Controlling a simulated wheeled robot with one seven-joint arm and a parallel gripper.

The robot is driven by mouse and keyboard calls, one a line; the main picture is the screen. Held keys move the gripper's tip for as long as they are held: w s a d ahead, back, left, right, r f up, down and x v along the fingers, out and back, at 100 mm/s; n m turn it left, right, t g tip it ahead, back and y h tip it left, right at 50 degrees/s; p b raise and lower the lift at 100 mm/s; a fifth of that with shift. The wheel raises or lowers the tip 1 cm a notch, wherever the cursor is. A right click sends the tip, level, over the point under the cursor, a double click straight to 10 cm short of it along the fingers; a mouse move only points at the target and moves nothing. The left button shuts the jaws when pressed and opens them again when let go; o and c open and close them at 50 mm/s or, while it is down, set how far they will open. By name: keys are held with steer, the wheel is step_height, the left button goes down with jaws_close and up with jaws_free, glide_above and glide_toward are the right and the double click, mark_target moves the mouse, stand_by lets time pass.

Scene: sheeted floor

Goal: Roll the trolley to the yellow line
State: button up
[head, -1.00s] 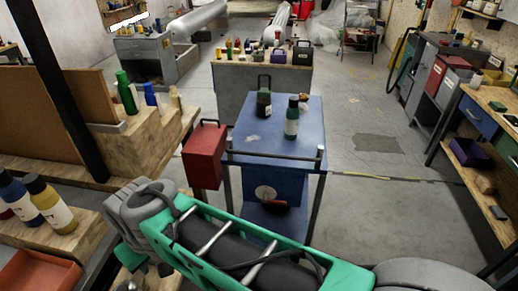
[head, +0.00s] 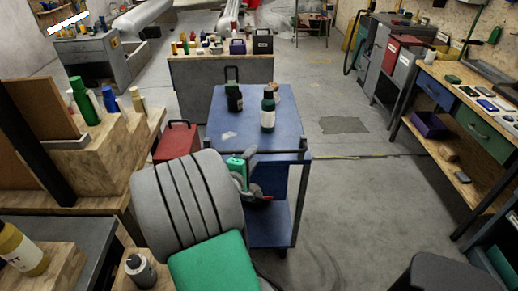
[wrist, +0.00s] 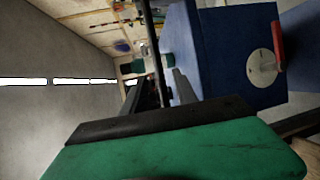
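The blue trolley (head: 240,108) stands in the middle of the head view, with a dark bar handle (head: 285,153) along its near edge and a green-black bottle and another dark bottle on top. My gripper (head: 248,178) is at the near side by the handle, partly hidden behind my arm. In the wrist view, my gripper's dark fingers (wrist: 158,95) stand apart, with the dark bar running between them; contact cannot be told. The trolley's blue front, with a white disc and red grip, shows at right there. A worn yellow line (head: 345,157) crosses the floor right of the trolley.
A red box (head: 176,141) hangs or stands at the trolley's left side. Wooden steps with bottles (head: 120,135) are at left. A grey workbench (head: 215,68) stands behind the trolley. A long bench (head: 470,95) lines the right. Bare floor lies between trolley and right bench.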

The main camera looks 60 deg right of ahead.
steer(key=d+f, duration=0.1)
steer(key=d, duration=0.5)
steer(key=shift+w+d+f+p, duration=0.15)
steer(key=shift+w+d+p, duration=0.1)
steer(key=shift+d+p, duration=0.1)
jaws_close()
stand_by(1.0)
